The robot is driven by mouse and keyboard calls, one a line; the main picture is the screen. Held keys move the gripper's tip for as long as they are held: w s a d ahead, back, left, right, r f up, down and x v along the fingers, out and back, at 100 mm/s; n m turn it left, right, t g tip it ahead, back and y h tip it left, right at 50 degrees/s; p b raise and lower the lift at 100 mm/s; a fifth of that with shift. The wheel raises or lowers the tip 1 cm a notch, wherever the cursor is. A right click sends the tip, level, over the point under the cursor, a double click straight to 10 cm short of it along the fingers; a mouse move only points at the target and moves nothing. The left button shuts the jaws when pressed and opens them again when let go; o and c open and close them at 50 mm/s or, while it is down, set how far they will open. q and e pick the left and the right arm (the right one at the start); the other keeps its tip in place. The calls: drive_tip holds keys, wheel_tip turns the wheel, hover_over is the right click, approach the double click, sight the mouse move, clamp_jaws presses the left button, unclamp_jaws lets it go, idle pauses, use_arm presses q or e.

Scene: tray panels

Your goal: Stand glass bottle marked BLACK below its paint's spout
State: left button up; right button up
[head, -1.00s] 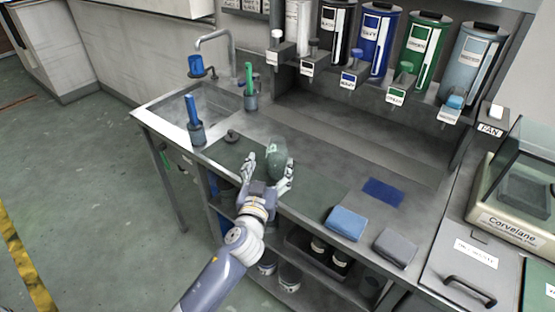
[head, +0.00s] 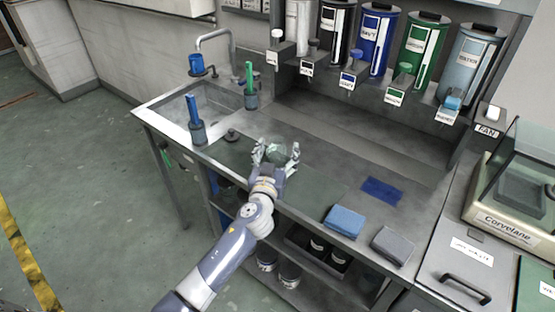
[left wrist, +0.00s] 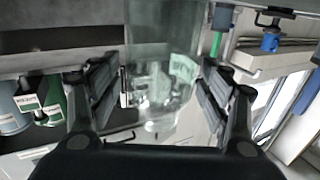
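A clear greenish glass bottle (head: 277,153) stands on the counter near its front edge, left of centre. My left gripper (head: 276,158) reaches in from the front, its fingers open on either side of the bottle. In the left wrist view, which looks upside down, the glass bottle (left wrist: 162,60) fills the space between the two dark finger pads; whether they touch it I cannot tell. Its marking is not readable. The black paint dispenser (head: 336,32) hangs on the back rack, with its labelled spout (head: 307,69) in front. My right gripper is not in view.
White, navy (head: 376,42), green and grey-blue dispensers share the rack. Brush pots (head: 197,132) stand by the sink at left. A blue cloth (head: 344,221), a grey cloth (head: 393,246) and a flat blue patch (head: 382,190) lie at right. The counter below the spouts is clear.

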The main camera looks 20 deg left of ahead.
use_arm(q)
drive_tip(key=c, duration=1)
drive_tip(key=shift+c, duration=0.4)
drive_tip(key=shift+r, duration=0.15)
